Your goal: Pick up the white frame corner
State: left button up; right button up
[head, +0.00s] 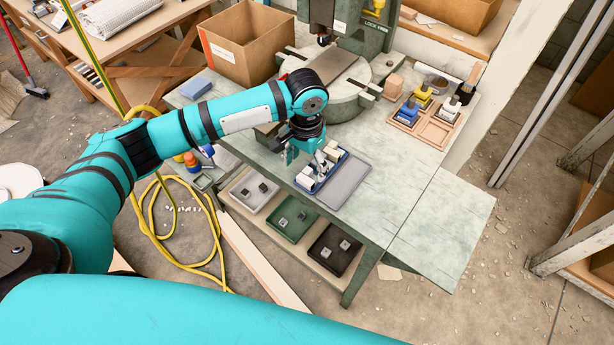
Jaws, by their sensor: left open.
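A small blue tray (339,161) lies on the bench near its front edge and holds small white pieces (310,182). They look like frame corners, but they are too small to tell apart. My left arm reaches in from the left, and my left gripper (323,164) points down over the blue tray, close to the white pieces. It is open. I cannot tell whether its fingers touch a piece, and the gripper hides part of the tray. My right gripper is out of view.
An empty grey tray (346,184) lies right of the blue tray. The press (336,95) and a cardboard box (249,45) stand behind. A wooden holder (436,128) with coloured tools is at right. The bench's right part (440,220) is clear. Trays sit on the shelf below.

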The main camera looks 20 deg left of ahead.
aim_at(307, 177)
pick_arm(q)
jog(key=shift+w+f+p, duration=0.15)
jog(key=shift+f+p, duration=0.35)
jog(key=shift+f, duration=2.25)
jog(key=c, duration=1.2)
jog(key=shift+r, duration=0.15)
